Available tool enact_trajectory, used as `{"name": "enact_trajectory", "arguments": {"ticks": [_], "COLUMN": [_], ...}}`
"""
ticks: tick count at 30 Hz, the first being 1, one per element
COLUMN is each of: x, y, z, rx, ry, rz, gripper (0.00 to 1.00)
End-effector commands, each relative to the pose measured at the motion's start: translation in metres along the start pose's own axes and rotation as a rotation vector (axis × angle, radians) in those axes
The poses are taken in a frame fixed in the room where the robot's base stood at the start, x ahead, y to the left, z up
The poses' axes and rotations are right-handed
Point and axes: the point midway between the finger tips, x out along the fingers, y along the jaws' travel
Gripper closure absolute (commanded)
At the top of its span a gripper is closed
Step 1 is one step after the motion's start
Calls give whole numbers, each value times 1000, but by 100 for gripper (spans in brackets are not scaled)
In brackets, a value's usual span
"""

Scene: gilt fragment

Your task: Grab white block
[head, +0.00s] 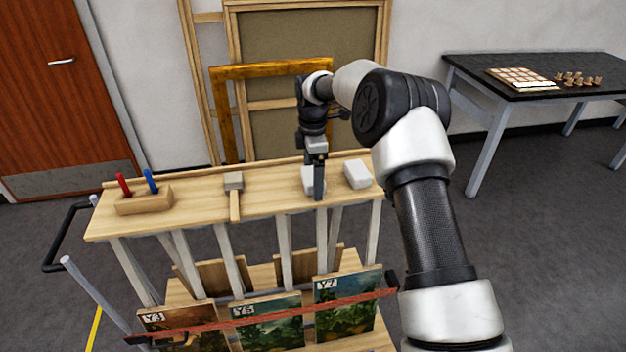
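Two white blocks lie on the right part of the wooden cart top (270,201). One white block (307,181) is at my gripper and partly hidden by it. The other white block (357,174) lies to its right, uncovered. My gripper (319,190) points down, with a dark finger in front of the left block. Its far side is hidden, so I cannot tell the gap between the fingers or whether they touch the block.
A mallet (234,190) lies left of the blocks. A wooden holder (145,202) with red and blue handles stands farther left. Paintings (345,302) stand in the cart below. Frames (290,85) lean on the wall behind. A black table (545,75) is at the right.

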Motion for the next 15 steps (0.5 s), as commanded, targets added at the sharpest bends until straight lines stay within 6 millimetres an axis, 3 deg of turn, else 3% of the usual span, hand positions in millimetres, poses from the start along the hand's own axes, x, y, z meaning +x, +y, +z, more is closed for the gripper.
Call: {"name": "enact_trajectory", "arguments": {"ticks": [2, 10, 15], "x": [0, 0, 0], "y": [0, 0, 0], "z": [0, 0, 0], "rx": [0, 0, 0], "ry": [0, 0, 0], "rz": [0, -1, -1], "gripper": [8, 52, 52]}}
